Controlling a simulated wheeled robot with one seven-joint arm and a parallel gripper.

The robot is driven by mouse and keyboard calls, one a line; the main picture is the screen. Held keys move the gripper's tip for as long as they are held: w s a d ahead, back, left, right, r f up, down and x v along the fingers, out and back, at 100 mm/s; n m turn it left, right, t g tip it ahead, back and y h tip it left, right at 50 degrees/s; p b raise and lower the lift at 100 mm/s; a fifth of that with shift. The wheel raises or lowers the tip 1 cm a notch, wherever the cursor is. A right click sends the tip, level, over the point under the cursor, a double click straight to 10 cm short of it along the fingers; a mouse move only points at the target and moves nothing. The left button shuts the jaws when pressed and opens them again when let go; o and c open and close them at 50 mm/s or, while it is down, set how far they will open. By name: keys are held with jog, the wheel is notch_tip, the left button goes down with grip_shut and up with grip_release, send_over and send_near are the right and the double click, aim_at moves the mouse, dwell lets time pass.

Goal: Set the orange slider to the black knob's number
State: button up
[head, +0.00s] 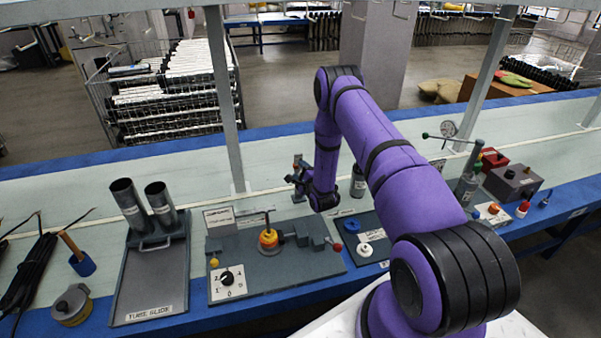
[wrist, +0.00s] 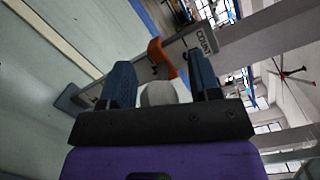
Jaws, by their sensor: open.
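The black knob (head: 227,277) sits on a white dial with printed numbers, on the grey panel at the front left in the head view. I cannot tell surely which number its pointer faces. In the wrist view, the orange slider (wrist: 157,50) shows ahead of my gripper on a grey rail (wrist: 193,43) with the word COUNT at one end. My gripper (wrist: 160,64) is open, its two blue fingers apart, with the slider seen beyond the gap. I cannot tell whether they touch.
At right are a blue-and-white button plate (head: 375,238) and a hand pump (head: 467,185).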

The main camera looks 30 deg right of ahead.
grip_shut()
notch_tip(320, 180, down, 10)
jog(key=shift+r, duration=0.2)
dwell(0.4)
grip_release()
jog(key=shift+r, duration=0.1)
